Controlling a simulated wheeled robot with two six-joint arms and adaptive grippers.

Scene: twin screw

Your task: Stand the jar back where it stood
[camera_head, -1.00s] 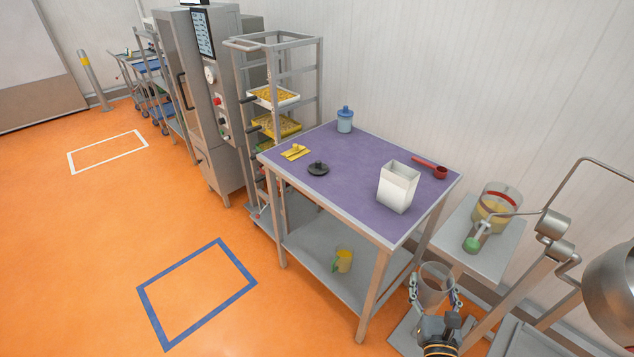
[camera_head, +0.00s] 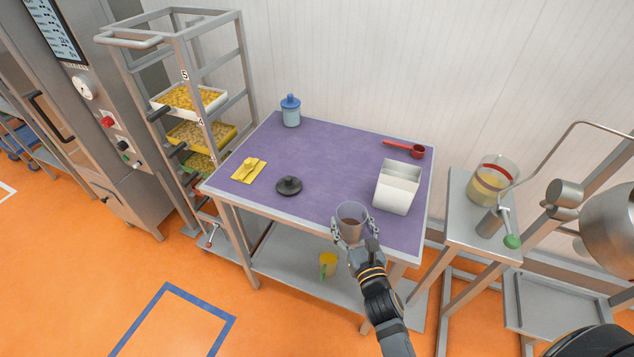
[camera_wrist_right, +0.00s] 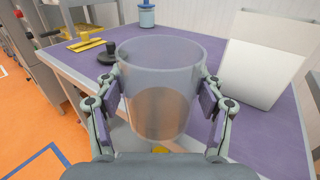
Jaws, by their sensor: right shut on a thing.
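The jar (camera_head: 352,217) is a clear, open-topped vessel with brownish contents in its lower part. My right gripper (camera_head: 350,232) is shut on it, one finger on each side, as the right wrist view also shows for the jar (camera_wrist_right: 160,85). The jar is upright at the front edge of the purple-topped table (camera_head: 320,150); I cannot tell whether it touches the top. A black knobbed lid (camera_head: 289,186) lies on the table, left of the jar. My left gripper is not in view.
A white square container (camera_head: 396,188) stands close to the jar's right. A yellow jug (camera_head: 328,264) is on the lower shelf. The middle top is clear.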

